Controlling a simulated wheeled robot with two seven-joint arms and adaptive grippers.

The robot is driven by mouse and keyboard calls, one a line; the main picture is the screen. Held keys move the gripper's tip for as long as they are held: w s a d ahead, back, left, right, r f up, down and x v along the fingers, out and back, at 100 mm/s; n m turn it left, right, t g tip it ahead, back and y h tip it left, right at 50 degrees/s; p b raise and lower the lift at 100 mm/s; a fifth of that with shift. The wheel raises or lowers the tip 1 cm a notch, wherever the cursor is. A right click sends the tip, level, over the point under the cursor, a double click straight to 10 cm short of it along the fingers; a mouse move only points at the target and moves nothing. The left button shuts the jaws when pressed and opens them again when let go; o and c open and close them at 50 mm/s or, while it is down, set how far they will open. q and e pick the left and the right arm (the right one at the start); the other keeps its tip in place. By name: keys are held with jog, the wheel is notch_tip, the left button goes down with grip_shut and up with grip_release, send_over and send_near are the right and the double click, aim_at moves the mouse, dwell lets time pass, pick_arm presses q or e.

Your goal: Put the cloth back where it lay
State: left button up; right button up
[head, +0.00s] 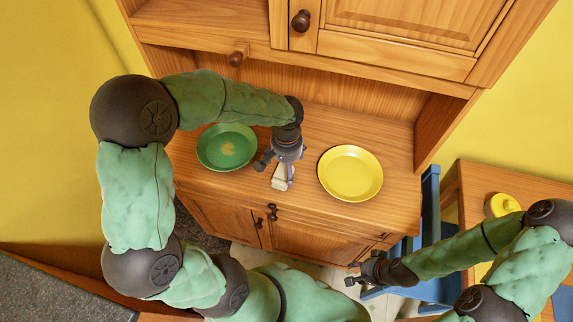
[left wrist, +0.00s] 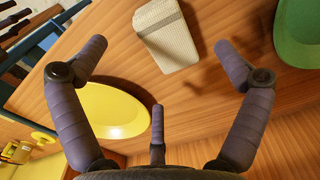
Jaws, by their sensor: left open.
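The cloth (head: 279,183) is a small, cream, folded piece lying on the wooden counter between the green and yellow plates. In the left wrist view the cloth (left wrist: 166,38) lies flat near the top middle, ahead of the fingers. My left gripper (head: 281,164) is open and empty, above the counter, and partly covers the cloth in the head view. Its spread fingers (left wrist: 160,50) show apart from the cloth in the left wrist view. My right gripper (head: 356,274) is off to the right, in front of the cabinet, with its fingers spread and nothing between them.
A green plate (head: 212,158) is left of the cloth and a yellow plate (head: 334,184) is right of it. The hutch's upper cupboard (head: 400,30) hangs over the back of the counter. A blue chair (head: 430,200) and a side table (head: 475,178) stand at the right.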

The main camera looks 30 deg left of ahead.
pick_arm(q)
jog(key=shift+r+p, duration=0.85)
jog(key=shift+r, duration=0.4)
notch_tip(320, 180, up, 12)
dwell(0.3)
dwell(0.3)
